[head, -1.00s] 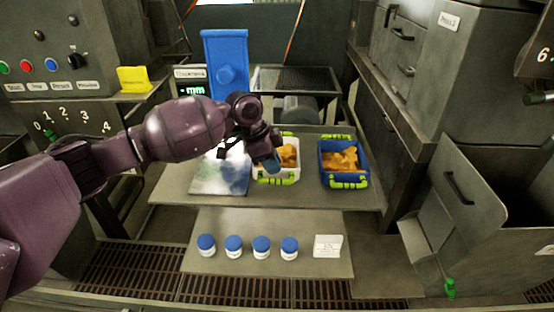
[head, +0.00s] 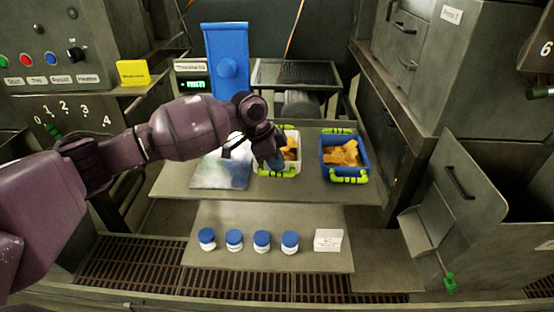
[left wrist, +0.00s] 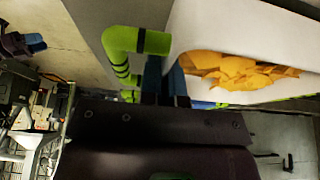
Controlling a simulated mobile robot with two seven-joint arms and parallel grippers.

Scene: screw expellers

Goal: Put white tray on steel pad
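The white tray (head: 262,166) with green handles holds orange pieces and stands on the upper shelf. The steel pad (head: 215,178) is a shiny square plate just left of it. My left gripper (head: 275,162) is low at the white tray's left part and hides some of it. In the left wrist view, its two blue fingers (left wrist: 166,80) stand close together beside a green handle (left wrist: 138,40) and the tray's white wall (left wrist: 240,25). The fingertips are partly hidden, so I cannot tell whether they grip the tray. My right gripper is not in view.
A blue tray (head: 345,172) with orange pieces stands to the right. Several blue-lidded jars (head: 262,242) and a white label card (head: 328,240) are on the lower shelf. A tall blue part (head: 227,60) stands behind the pad. An open grey door (head: 445,195) is at right.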

